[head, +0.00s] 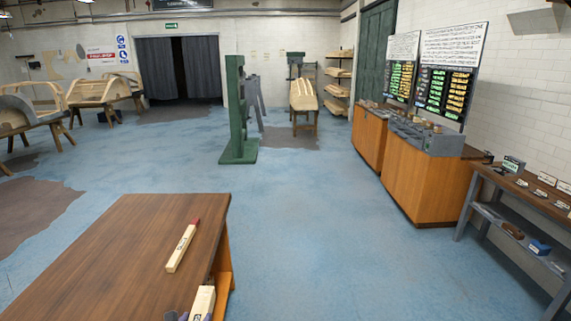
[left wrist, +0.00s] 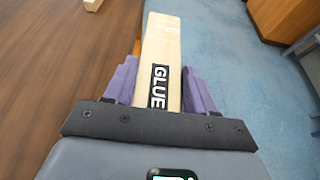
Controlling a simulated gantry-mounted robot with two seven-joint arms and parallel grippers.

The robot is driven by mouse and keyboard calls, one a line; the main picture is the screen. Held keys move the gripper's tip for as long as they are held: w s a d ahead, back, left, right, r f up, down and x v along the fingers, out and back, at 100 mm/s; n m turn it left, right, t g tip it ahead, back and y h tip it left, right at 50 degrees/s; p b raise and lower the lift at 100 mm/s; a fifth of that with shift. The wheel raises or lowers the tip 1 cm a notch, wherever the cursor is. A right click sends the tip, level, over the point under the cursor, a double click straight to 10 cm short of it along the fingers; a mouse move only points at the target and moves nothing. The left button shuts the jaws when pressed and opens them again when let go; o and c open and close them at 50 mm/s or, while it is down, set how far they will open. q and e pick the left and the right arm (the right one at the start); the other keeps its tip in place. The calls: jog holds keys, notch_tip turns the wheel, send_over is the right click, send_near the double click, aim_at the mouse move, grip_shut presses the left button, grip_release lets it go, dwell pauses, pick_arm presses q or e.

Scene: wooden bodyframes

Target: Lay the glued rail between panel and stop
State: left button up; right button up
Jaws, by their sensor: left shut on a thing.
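A pale wooden rail (left wrist: 162,45) with a black "GLUE" label is between the purple fingers of my left gripper (left wrist: 158,88), which is shut on it. In the head view the upper part of the held rail (head: 203,301) shows at the bottom edge, beside the right edge of the brown table (head: 110,245). Most of the gripper is cut off there. A second pale wooden strip (head: 182,248) with a red end lies on the table. Its near end (left wrist: 93,4) shows in the left wrist view. I cannot identify the panel or the stop. My right gripper is not in view.
Blue floor (head: 310,240) is open right of the table. A green post (head: 238,115) stands beyond it. Wooden cabinets (head: 425,180) and a grey-legged bench (head: 520,200) line the right wall. Curved wooden frames (head: 95,92) stand at the far left.

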pick_arm(q)
jog(key=s+d+f+h, duration=0.1)
jog(key=s+d, duration=0.4)
jog(key=s, duration=0.6)
notch_tip(320, 180, up, 33)
jog(key=p, duration=3.3)
jog(key=shift+s+m, duration=0.3)
jog(key=shift+s, duration=0.1)
